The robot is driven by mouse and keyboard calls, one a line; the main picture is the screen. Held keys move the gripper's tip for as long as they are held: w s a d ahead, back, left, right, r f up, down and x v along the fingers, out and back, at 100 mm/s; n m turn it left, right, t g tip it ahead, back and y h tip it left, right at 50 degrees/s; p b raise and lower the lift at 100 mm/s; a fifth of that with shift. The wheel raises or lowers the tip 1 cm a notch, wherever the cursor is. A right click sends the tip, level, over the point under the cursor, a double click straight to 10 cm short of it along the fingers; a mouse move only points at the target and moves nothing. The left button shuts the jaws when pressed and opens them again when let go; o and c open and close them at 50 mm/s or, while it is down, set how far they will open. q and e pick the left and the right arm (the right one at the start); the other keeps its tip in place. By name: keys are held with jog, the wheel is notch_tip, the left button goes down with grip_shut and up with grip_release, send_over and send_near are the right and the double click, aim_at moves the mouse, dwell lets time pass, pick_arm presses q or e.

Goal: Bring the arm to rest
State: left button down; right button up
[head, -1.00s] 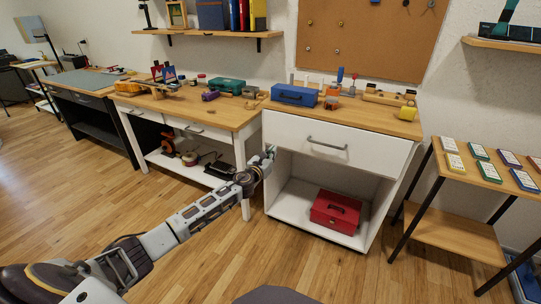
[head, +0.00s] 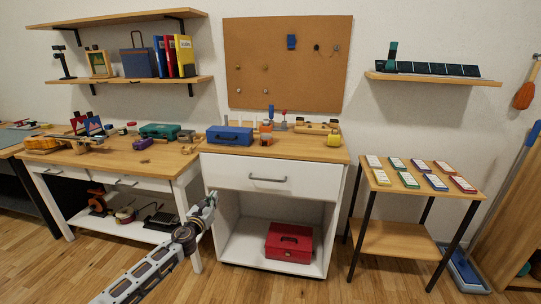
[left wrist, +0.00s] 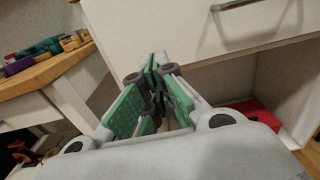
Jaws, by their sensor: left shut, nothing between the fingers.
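My left gripper (head: 211,198) is low in front of the white cabinet (head: 212,168), near the left end of its drawer front. In the left wrist view the gripper (left wrist: 157,62) has its green-padded fingers together with nothing between them. The drawer handle (head: 267,179) is to the right of the gripper and apart from it; it also shows in the left wrist view (left wrist: 232,4). My right gripper is not in either view.
A red box (head: 289,243) sits in the cabinet's open lower bay. A wooden workbench (head: 130,158) with tools adjoins on the left. A small table (head: 420,187) with several cards stands to the right. Floor shows in front.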

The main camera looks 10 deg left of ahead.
pick_arm(q)
jog(key=shift+n, duration=0.3)
